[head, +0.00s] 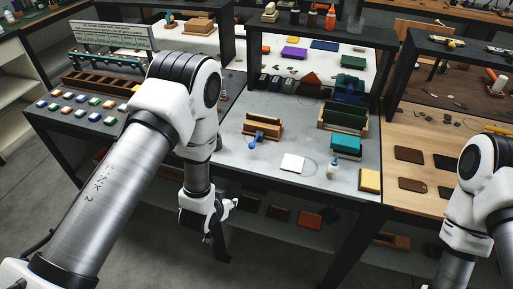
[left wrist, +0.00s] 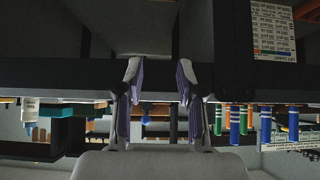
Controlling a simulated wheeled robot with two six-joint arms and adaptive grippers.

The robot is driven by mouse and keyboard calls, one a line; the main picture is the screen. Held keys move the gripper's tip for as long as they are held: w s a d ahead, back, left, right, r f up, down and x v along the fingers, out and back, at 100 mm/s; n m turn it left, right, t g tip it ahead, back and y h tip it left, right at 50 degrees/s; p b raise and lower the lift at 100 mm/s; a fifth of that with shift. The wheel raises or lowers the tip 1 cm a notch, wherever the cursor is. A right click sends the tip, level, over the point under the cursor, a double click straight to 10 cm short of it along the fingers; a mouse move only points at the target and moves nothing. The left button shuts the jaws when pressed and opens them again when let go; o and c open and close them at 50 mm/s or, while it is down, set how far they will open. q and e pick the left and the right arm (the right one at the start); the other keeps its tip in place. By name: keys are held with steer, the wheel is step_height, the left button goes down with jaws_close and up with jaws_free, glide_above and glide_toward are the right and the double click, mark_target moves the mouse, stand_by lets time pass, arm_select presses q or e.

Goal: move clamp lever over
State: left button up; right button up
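A small wooden block fixture (head: 262,129) stands on the middle grey table in the head view. A blue round knob (head: 253,145) sticks out at its front; I cannot tell for sure that this is the clamp lever. My left gripper (head: 226,212) hangs in front of that table, by its front edge and well apart from the fixture. In the left wrist view its two fingers (left wrist: 159,68) stand apart with nothing between them, so it is open. That view appears upside down, with the dark table edge (left wrist: 70,73) across it. My right gripper is out of frame.
A white square pad (head: 292,163), a small bottle (head: 333,169) and a teal block (head: 346,144) lie on the grey table (head: 232,162). A blue device (head: 350,87) stands behind. Coloured pieces sit on the left bench (head: 75,128). A shelf with dark blocks lies below the table.

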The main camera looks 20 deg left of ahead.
mark_target(251, 147)
arm_select(q)
steer(key=w+d+r+t+p, duration=0.1)
steer(key=w+d+r+t, duration=0.25)
steer(key=w+r, duration=0.65)
steer(key=shift+t, duration=0.35)
steer(key=b+x, duration=0.1)
steer(key=x, duration=0.1)
steer(key=b+x, duration=0.1)
steer(key=x, duration=0.2)
steer(key=a+b+x, duration=0.1)
steer(key=b+x, duration=0.1)
steer(key=x, duration=0.1)
steer(key=shift+r, duration=0.25)
steer(key=c, duration=0.6)
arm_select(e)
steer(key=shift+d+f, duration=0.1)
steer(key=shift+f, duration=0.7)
